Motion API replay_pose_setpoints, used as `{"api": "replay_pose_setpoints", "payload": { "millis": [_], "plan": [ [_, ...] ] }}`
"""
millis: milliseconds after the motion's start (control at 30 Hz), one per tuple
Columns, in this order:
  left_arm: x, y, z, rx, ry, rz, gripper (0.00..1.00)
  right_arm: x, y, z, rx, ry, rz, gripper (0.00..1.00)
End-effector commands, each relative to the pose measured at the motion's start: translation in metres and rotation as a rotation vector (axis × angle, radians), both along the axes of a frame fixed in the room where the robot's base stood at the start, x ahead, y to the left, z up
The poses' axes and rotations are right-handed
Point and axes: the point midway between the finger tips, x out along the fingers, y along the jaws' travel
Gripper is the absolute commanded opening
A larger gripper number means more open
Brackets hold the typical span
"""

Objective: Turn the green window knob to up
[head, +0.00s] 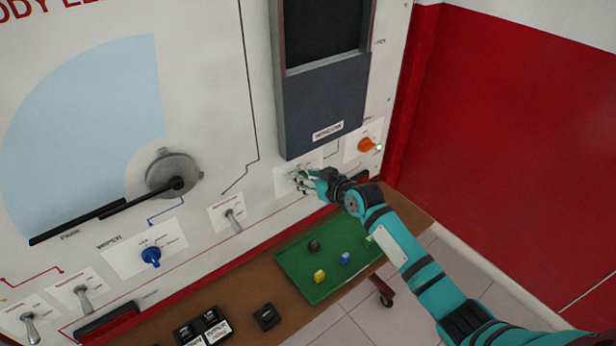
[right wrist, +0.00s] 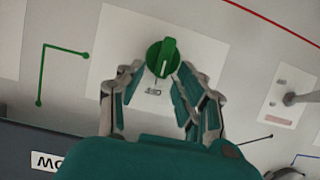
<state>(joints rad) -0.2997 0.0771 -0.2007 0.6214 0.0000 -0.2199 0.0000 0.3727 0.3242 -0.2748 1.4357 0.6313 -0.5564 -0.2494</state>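In the head view my right gripper (head: 310,182) is at the panel below the grey window unit (head: 322,105) and mostly hides the knob. My left gripper is not in view.
A toggle switch (head: 233,220) and a blue knob (head: 151,256) are to the left. Below, a brown shelf (head: 250,290) holds a green tray (head: 290,262) with small blocks.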

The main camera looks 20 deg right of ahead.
Motion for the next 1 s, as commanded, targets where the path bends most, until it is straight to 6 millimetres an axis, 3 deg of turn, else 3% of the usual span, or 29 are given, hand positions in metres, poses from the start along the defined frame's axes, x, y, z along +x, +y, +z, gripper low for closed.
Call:
{"api": "replay_pose_setpoints", "payload": {
  "millis": [100, 400, 767, 1000],
  "plan": [
    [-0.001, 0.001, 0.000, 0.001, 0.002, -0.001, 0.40, 0.000, 0.000, 0.000, 0.000, 0.000, 0.000, 0.36],
    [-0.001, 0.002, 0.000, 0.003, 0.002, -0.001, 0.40, 0.000, 0.000, 0.000, 0.000, 0.001, 0.000, 0.00],
    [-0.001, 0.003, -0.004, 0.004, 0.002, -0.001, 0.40, 0.000, -0.001, -0.001, 0.021, 0.009, -0.001, 0.00],
    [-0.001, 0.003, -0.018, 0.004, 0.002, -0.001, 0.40, 0.001, -0.005, -0.004, 0.128, 0.047, 0.000, 0.00]
  ]
}}
